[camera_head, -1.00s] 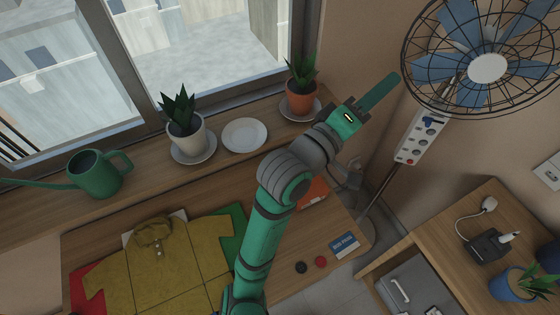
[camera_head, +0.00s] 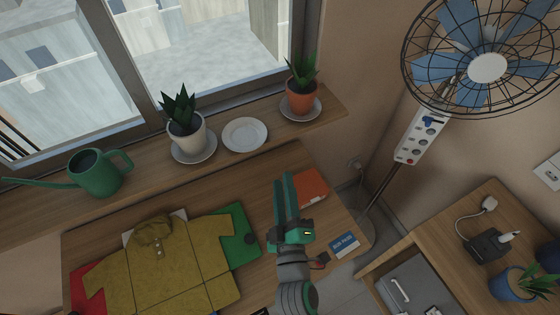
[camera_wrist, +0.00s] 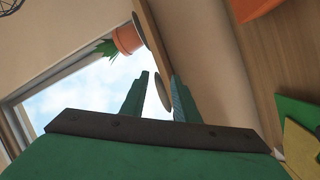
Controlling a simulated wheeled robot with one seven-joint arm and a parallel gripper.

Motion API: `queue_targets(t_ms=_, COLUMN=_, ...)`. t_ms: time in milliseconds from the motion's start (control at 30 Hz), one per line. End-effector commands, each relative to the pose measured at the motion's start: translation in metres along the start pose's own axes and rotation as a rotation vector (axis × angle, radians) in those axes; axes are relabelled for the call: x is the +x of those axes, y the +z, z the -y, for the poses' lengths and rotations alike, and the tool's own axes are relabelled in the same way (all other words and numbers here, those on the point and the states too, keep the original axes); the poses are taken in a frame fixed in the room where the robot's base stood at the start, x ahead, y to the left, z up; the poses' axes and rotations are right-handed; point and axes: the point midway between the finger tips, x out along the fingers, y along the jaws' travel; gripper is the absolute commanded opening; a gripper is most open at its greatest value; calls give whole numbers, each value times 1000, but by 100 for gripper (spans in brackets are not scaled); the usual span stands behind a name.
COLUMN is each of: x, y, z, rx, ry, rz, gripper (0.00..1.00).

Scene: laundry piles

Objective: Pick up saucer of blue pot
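The blue pot (camera_head: 515,283) with a spiky plant stands on the right-hand desk; no saucer shows under it. An empty white saucer (camera_head: 245,135) lies on the window sill, between the white pot and the terracotta pot. My gripper (camera_head: 284,180) is over the table, below and right of the empty saucer in the head view, its fingers pointing toward the sill. In the wrist view, my gripper (camera_wrist: 159,76) has its fingers apart with nothing held. A saucer (camera_wrist: 163,92) shows there nearly edge-on, beyond and between the fingers.
The white pot (camera_head: 187,135) and terracotta pot (camera_head: 301,98) stand on saucers on the sill (camera_head: 225,165). A green watering can (camera_head: 95,174) is at left. Folded clothes (camera_head: 165,265), an orange book (camera_head: 311,187) and a blue box (camera_head: 344,244) lie on the table. A fan (camera_head: 487,68) stands right.

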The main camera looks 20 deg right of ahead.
Motion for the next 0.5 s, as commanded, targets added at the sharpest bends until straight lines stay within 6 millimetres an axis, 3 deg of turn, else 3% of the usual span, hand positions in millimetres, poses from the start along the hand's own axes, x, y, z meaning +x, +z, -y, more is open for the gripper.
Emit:
queue_targets(t_ms=33, x=-19, y=4, z=17, rx=50, ry=-47, rz=-2, gripper=28)
queue_targets(t_ms=200, x=-78, y=6, z=61, rx=257, ry=-169, rz=-5, gripper=28)
queue_targets(t_ms=500, x=-188, y=-1, z=107, rx=677, ry=-312, rz=82, gripper=28)
